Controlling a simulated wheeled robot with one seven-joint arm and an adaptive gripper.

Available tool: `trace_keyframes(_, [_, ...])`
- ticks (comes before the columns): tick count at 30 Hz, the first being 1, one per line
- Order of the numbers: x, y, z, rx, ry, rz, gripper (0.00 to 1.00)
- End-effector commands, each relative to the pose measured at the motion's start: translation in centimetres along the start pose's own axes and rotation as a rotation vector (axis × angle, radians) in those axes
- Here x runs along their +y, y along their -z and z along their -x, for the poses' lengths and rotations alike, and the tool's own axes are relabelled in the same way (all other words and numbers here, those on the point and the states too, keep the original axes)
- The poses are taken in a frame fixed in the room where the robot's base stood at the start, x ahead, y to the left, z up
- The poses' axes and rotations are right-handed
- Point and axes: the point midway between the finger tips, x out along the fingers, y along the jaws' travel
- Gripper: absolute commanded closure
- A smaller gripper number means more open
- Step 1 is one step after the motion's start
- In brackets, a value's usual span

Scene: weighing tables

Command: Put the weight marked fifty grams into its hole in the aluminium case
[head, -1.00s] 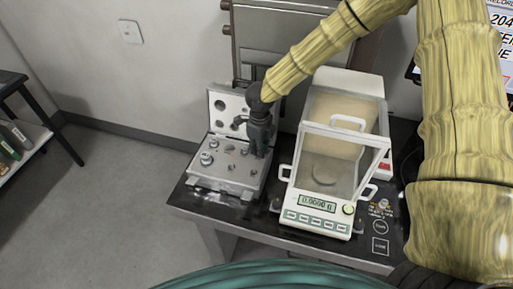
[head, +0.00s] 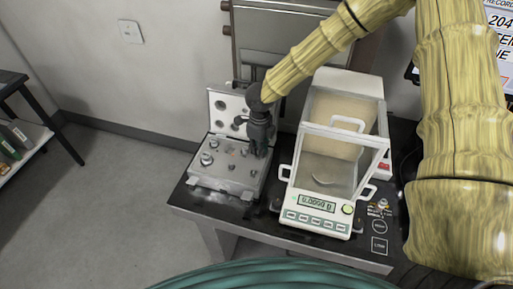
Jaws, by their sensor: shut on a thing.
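The aluminium case (head: 218,189) stands open at the left end of the dark table, its lid (head: 228,109) raised at the back. Several metal weights (head: 206,159) stand in its holes, mostly along the left and front. My gripper (head: 260,153) points down over the right back part of the case. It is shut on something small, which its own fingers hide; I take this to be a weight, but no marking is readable. I cannot tell whether the held thing touches the case.
A balance (head: 318,225) with a glass draft shield stands just right of the case, close to my gripper. The dark table (head: 262,221) has a little bare room in front of the case. A wall is behind, and a shelf (head: 30,140) stands far left.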

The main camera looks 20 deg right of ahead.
Motion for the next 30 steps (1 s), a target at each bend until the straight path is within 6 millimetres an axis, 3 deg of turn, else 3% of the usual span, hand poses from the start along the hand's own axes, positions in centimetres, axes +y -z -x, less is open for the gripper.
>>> trace_keyframes(21, [0.0, 0.0, -1.2, 0.001, 0.0, 0.0, 1.0])
trace_keyframes(22, [0.0, 0.0, -1.1, 0.0, 0.0, 0.0, 0.83])
trace_keyframes(25, [0.0, 0.0, -1.1, 0.001, 0.0, 0.0, 0.64])
trace_keyframes(30, [0.0, 0.0, -1.1, 0.001, 0.0, 0.0, 0.63])
